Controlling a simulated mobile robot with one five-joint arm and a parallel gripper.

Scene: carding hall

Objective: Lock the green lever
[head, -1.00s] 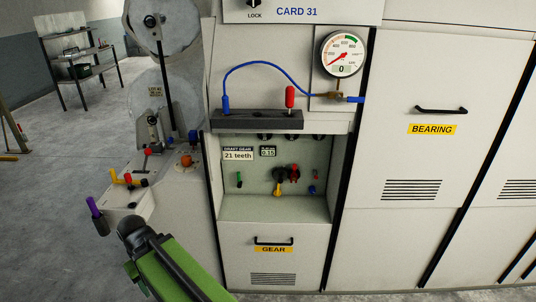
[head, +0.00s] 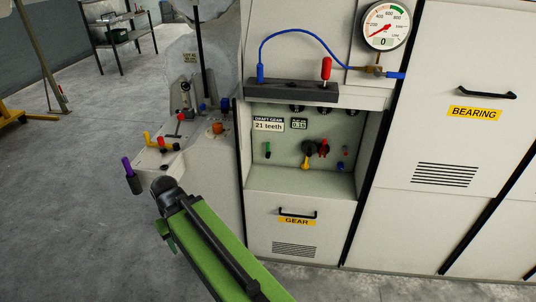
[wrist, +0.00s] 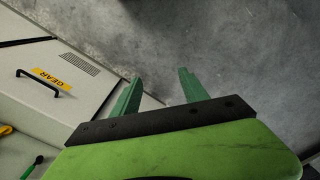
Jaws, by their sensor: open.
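The green lever (head: 268,148) stands at the left of the recessed panel under the blue hose, its green grip at the upper end, roughly upright. In the wrist view a small green-tipped black lever (wrist: 38,160) shows at the lower left corner, clear of my fingers. My gripper (wrist: 160,85) is open and empty. Its two green fingers are over bare floor, beside the gear door. In the head view my green arm reaches in from the bottom; its fingers cannot be made out there.
The recess (head: 300,180) also holds a yellow lever (head: 305,163), a red knob (head: 323,148) and small blue and red parts. The gear door (head: 297,240) with a black handle is below. A bench with several coloured levers (head: 165,143) stands left.

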